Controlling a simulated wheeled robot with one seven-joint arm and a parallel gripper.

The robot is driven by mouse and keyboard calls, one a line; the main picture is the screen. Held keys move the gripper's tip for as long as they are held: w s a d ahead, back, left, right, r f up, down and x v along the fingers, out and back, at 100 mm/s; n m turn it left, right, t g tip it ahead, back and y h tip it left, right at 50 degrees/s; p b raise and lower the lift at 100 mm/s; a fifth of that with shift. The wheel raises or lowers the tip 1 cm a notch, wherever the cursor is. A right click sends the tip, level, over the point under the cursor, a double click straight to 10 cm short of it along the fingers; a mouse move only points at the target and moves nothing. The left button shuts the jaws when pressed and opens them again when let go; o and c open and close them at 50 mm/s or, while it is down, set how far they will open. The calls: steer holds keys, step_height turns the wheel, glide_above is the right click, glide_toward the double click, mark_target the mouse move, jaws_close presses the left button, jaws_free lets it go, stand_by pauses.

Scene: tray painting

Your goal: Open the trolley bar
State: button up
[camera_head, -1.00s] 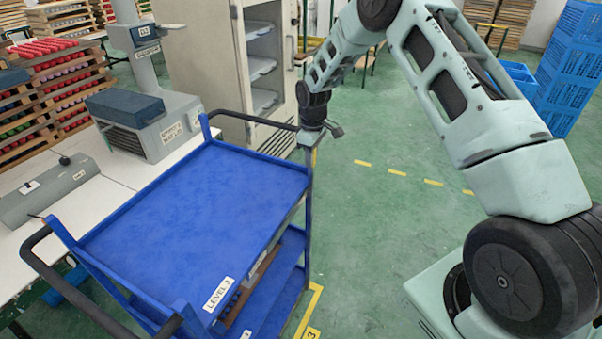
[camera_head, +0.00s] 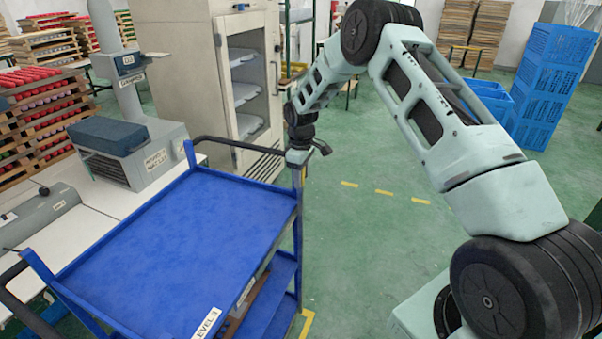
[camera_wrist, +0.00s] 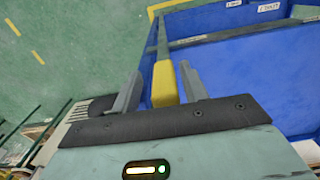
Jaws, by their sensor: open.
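The blue trolley (camera_head: 190,245) stands at the lower left in the head view, with a flat top shelf labelled "LEVEL 3". A narrow bar with a yellow end (camera_wrist: 165,82) runs along the trolley's side in the wrist view. My gripper (camera_wrist: 160,88) is open, with one finger on each side of the yellow end. I cannot tell whether either finger touches it. In the head view my gripper (camera_head: 300,158) is at the trolley's far right corner, and its fingers are mostly hidden.
A white bench with grey machines (camera_head: 130,150) stands left of the trolley. Blue crates (camera_head: 545,90) are stacked at the back right.

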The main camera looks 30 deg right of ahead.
step_height(320, 180, up, 18)
steer(key=b, duration=0.3)
steer(key=shift+f+b, duration=0.25)
steer(key=shift+b, duration=0.15)
steer(key=s+a+r+y, duration=0.1)
steer(key=s+a, duration=0.7)
steer(key=a, duration=0.3)
steer(key=s+a+r, duration=0.1)
steer(key=s+a, duration=0.7)
steer(key=a, duration=0.4)
steer(key=s+a+f, duration=0.2)
steer(key=s, duration=1.1)
steer(key=s+a+f, duration=0.2)
steer(key=s, duration=1.1)
steer(key=shift+n, duration=0.3)
